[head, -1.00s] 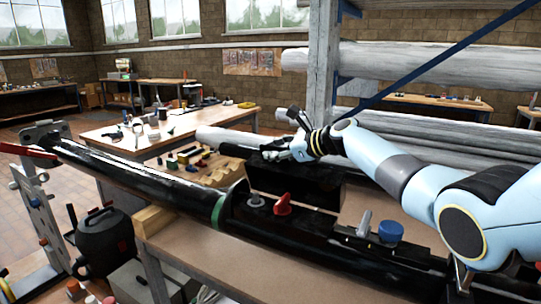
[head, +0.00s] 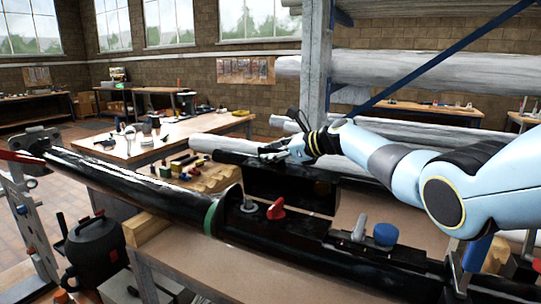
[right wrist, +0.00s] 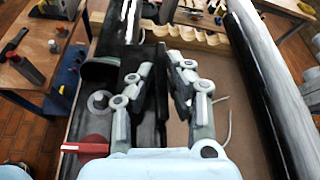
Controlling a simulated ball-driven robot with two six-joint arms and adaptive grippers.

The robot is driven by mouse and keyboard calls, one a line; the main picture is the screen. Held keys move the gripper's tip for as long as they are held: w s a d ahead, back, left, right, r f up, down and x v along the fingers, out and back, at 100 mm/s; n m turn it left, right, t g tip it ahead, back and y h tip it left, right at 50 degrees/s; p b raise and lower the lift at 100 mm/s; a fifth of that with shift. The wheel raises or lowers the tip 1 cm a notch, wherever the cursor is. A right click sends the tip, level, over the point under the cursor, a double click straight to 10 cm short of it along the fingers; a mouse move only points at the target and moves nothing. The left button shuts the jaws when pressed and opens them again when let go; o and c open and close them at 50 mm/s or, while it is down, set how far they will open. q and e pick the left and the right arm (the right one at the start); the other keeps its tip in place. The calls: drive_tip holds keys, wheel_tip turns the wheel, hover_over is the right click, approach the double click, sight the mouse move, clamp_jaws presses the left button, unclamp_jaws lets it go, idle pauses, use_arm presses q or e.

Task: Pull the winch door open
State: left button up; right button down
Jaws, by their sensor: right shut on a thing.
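A long black mast (head: 150,193) lies across the bench. The winch door (head: 290,187) is a flat black panel standing up along the mast's far side, swung away from its surface. My right gripper (head: 285,150) is at the door's top edge and is shut on it. In the right wrist view the fingers of my right gripper (right wrist: 158,76) sit on both sides of the dark door panel (right wrist: 154,98). The exact contact is partly hidden by the fingers. My left gripper is not in view.
A red knob (head: 276,208), a grey lever (head: 360,226) and a blue round cap (head: 386,235) stick up from the mast. A wooden workbench (head: 195,262) is under it. A grey post (head: 316,65) and stacked pale spars (head: 420,70) stand behind the arm.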

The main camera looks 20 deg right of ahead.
drive_tip(key=shift+d, duration=0.2)
drive_tip(key=c, duration=1.4)
unclamp_jaws()
drive_tip(key=shift+w+d+f, duration=0.1)
wheel_tip(320, 180, up, 5)
hover_over(309, 170)
drive_tip(key=shift+f, duration=0.2)
